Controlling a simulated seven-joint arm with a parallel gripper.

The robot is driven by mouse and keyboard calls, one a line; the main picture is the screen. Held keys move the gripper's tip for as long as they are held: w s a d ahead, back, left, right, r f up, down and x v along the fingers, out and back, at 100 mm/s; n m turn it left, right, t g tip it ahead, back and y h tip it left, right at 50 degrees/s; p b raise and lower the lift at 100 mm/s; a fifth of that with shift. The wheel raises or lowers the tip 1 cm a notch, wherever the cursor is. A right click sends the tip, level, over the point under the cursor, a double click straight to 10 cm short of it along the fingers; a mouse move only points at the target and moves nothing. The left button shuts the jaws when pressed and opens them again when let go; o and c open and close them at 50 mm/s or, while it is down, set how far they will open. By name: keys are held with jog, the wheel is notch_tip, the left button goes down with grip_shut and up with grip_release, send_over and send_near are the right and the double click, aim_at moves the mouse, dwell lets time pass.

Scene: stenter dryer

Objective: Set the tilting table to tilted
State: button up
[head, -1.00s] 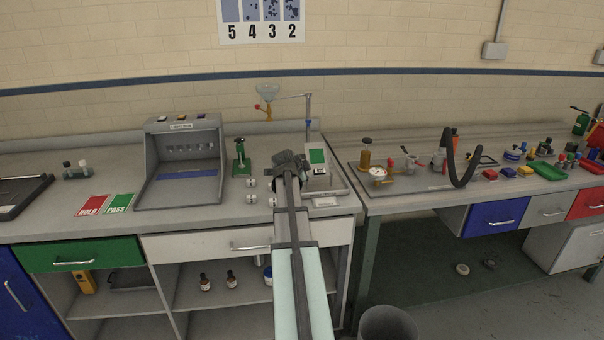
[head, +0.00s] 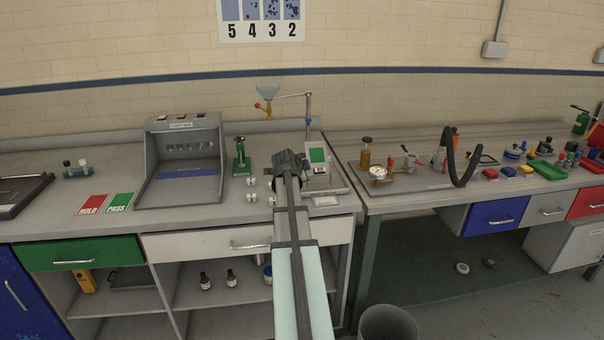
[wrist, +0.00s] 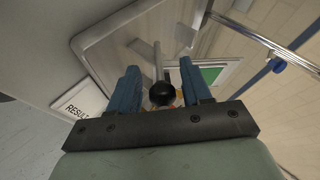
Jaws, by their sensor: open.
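My gripper (head: 288,163) is over the bench by the spray stand, in front of the small device with a green panel (head: 317,155). In the wrist view my gripper (wrist: 163,82) is open, with its blue fingers apart. A black ball knob (wrist: 162,95) on a grey rod (wrist: 157,60) shows between the fingers; I cannot tell whether they touch it. The green panel in its white frame (wrist: 210,75) lies beyond the right finger. The tilting table is largely hidden by my gripper and arm in the head view, so its tilt cannot be told.
A glass funnel (head: 268,90) hangs from the stand's post (head: 308,115). A green press-like tool (head: 241,160) and a grey viewing box (head: 181,165) stand to the left. In the wrist view a RESULT label (wrist: 82,105) is at left. Several items crowd the right bench.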

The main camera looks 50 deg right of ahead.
jog(key=v, duration=1.3)
jog(key=shift+a+r, duration=0.2)
jog(key=shift+a, duration=0.05)
jog(key=shift+s, duration=0.1)
